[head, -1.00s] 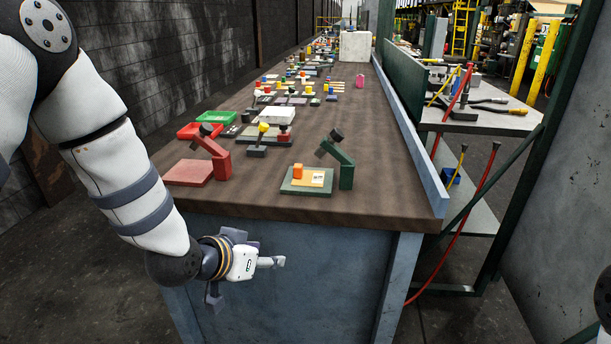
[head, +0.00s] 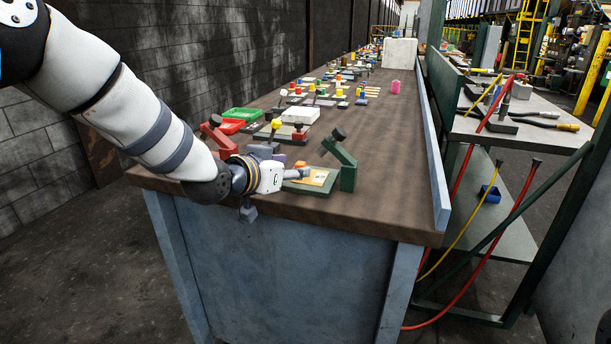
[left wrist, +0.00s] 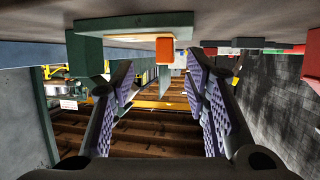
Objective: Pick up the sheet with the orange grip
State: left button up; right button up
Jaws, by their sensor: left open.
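The sheet (head: 318,178) is pale orange with a small white label and lies on the green base of a stand at the table's near edge. Its orange grip (head: 300,165) is a small block, partly hidden by my left gripper (head: 299,174). In the left wrist view, which looks upside down, the orange grip (left wrist: 165,50) stands out from the green base (left wrist: 130,22) beyond the fingertips. It lies roughly between the lines of the two fingers. My left gripper (left wrist: 160,88) is open and empty, its patterned pads apart.
The green stand's slanted arm (head: 340,152) rises just right of the sheet. A red stand (head: 218,138) is to the left, partly behind my arm. Red and green trays, a white box (head: 300,115) and several small items lie behind. A blue rail (head: 432,165) edges the table's right side.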

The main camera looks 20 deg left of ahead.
aim_at(299, 163)
pick_arm(q)
jog(key=x, duration=0.3)
jog(key=b+x, duration=0.1)
jog(key=shift+w+a, duration=0.3)
jog(key=shift+w, duration=0.05)
jog(key=shift+w+d, duration=0.1)
jog(key=shift+w, duration=0.2)
jog(key=shift+r, duration=0.2)
grip_shut()
